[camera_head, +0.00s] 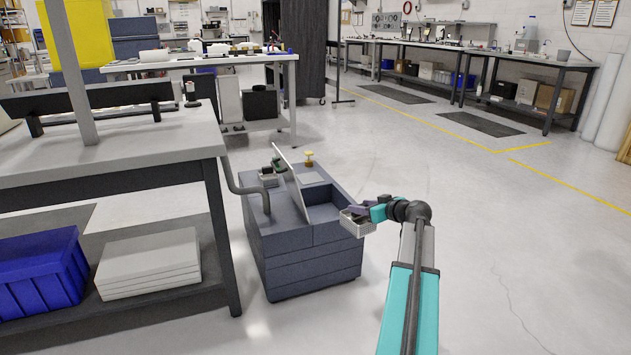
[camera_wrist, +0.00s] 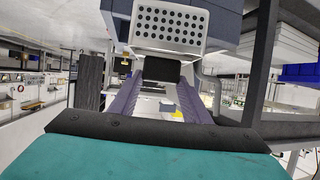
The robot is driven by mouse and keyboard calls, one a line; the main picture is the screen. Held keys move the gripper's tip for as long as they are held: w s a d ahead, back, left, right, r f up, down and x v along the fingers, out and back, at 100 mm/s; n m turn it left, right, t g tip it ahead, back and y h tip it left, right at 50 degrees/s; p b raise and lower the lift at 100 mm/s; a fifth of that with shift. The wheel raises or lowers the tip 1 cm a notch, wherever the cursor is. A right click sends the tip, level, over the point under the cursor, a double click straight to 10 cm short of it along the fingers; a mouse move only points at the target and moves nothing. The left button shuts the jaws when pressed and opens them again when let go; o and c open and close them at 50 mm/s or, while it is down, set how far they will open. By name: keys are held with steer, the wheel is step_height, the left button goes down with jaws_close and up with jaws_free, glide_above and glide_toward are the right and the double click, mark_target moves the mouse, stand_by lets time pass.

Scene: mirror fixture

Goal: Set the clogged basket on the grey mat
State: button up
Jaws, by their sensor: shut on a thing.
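The basket (camera_head: 356,224) is a small pale box held out at the front right corner of a dark blue-grey cabinet. In the wrist view its perforated face (camera_wrist: 168,27) shows several rows of dark holes. My gripper (camera_head: 361,212) is shut on the basket, and its purple fingers (camera_wrist: 161,84) run up to a dark block at the basket's edge. Whether the basket is clogged inside cannot be seen. I cannot make out the grey mat for certain. The cabinet (camera_head: 312,262) has an open recess (camera_head: 325,213) in its top, just left of the basket.
A thin upright panel (camera_head: 291,182) stands tilted across the cabinet top. A yellow knob (camera_head: 309,156) sits behind it, and a green item (camera_head: 277,164) stands left of it. A grey pipe (camera_head: 235,180) bends down into the cabinet. A workbench (camera_head: 110,145) stands left; the floor at right is clear.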

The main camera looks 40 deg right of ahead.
steer(key=w+a+r+n+y, duration=0.1)
steer(key=w+a+y, duration=0.1)
steer(key=w+a, duration=0.6)
steer(key=w+a+r+n+y, duration=0.1)
steer(key=w+a+n, duration=0.15)
steer(key=a, duration=0.95)
steer(key=w+a+n+y, duration=0.1)
steer(key=w+a+y, duration=0.1)
steer(key=w+a, duration=0.6)
steer(key=a+r+m+h+b, duration=0.1)
steer(key=a+r, duration=0.2)
steer(key=a, duration=1.2)
steer(key=a+r+m+h+b, duration=0.1)
steer(key=a+r+m+h, duration=0.1)
steer(key=a, duration=1.4)
steer(key=shift+s+r, duration=0.35)
steer(key=shift+r, duration=0.3)
steer(key=shift+s, duration=0.2)
